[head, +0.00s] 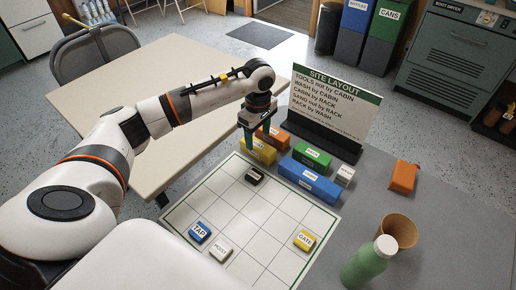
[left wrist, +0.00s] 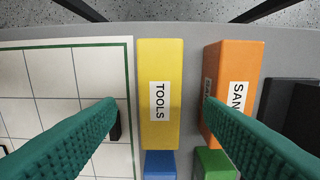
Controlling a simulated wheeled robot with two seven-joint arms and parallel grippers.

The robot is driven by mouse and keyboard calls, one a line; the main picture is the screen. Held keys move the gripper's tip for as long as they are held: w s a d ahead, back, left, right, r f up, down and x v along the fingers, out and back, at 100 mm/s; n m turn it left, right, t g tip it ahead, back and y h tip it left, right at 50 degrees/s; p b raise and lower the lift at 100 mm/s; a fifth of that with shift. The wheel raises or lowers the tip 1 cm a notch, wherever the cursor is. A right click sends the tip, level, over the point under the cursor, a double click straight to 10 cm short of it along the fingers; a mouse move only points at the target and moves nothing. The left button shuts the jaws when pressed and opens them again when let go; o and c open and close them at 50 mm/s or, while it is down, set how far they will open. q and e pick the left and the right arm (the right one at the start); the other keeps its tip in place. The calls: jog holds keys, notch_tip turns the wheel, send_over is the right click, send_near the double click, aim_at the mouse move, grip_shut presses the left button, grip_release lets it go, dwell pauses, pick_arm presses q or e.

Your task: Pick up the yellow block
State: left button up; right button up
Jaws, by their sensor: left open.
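The long yellow block (head: 263,153), labelled TOOLS, lies at the far edge of the white grid board (head: 200,186). It also shows in the left wrist view (left wrist: 160,60). My left gripper (head: 256,141) points down over this block, open and empty. In the left wrist view my left gripper's (left wrist: 160,112) green fingers stand on either side of the yellow block, with gaps to it. The right-hand finger overlaps the edge of the orange block (left wrist: 234,62). Fingertip height is hard to tell. A smaller yellow block (head: 304,240), labelled GATE, lies on the board. My right gripper is not in view.
Close by are the orange block (head: 273,136), a green block (head: 312,155), a blue block (head: 309,180) and a white block (head: 345,175). A site layout sign (head: 328,105) stands behind. A green bottle (head: 370,262) and brown cup (head: 398,231) stand at right.

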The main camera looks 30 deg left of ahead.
aim_at(258, 144)
pick_arm(q)
notch_tip(258, 144, down, 6)
jog(key=shift+r+p, duration=0.15)
jog(key=shift+p, duration=0.2)
jog(key=shift+c, duration=0.5)
jog(key=shift+r, duration=0.1)
jog(key=c, duration=1)
